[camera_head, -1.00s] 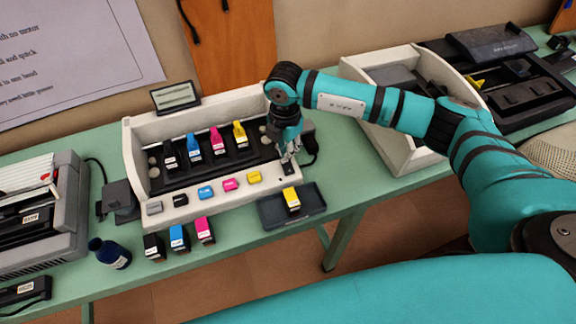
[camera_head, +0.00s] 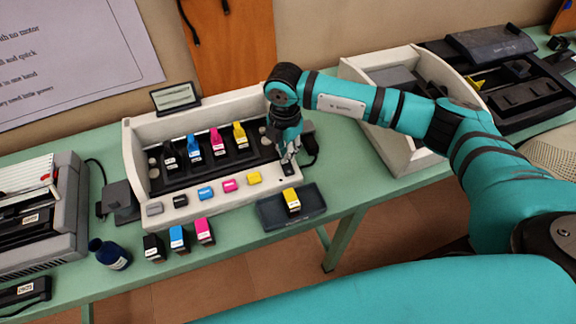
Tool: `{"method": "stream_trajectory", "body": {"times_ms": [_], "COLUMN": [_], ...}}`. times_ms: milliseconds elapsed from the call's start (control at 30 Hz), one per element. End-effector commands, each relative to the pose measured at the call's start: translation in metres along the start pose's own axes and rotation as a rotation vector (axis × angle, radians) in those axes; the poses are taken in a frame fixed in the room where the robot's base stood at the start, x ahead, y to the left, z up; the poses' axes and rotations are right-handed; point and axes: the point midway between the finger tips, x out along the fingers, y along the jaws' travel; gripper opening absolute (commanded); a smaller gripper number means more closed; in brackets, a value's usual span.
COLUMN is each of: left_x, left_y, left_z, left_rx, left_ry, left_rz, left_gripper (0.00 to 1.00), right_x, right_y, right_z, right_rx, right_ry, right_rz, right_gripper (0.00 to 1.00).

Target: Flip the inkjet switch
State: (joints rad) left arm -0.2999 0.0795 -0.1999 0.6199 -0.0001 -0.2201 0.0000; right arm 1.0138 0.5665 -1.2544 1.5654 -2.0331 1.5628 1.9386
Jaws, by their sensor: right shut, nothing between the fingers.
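The inkjet exhibit (camera_head: 183,212) is a cream open-topped housing on the green table, with several ink cartridges in its dark carriage and a row of coloured buttons along its front. A small dark switch (camera_head: 288,169) sits at the right end of its front ledge. My right gripper (camera_head: 288,158) is shut and empty, pointing down just above and behind the switch. Whether its fingertips touch the switch cannot be told. My left gripper is not in view.
A dark tray (camera_head: 268,215) holding a yellow cartridge (camera_head: 292,201) lies in front of the switch. Loose cartridges (camera_head: 179,238) and a blue bottle (camera_head: 108,254) stand near the table's front edge. A small display (camera_head: 175,97) stands behind the housing. A cream open box (camera_head: 400,150) is to the right.

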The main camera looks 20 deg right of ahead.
Motion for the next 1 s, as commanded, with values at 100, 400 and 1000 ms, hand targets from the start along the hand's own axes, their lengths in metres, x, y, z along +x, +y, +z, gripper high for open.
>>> {"method": "stream_trajectory", "body": {"times_ms": [100,400,1000], "left_x": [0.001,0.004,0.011], "left_y": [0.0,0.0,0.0], "left_z": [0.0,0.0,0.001], "left_rx": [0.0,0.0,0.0], "left_ry": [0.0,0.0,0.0], "left_rz": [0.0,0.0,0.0], "left_gripper": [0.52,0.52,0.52], "right_x": [0.001,0.005,0.014], "right_y": [0.0,0.0,0.0], "right_z": [0.0,0.0,0.0], "right_rx": [0.0,0.0,0.0], "right_ry": [0.0,0.0,0.0], "right_rz": [0.0,0.0,0.0], "right_gripper": [0.0,0.0,0.0]}}
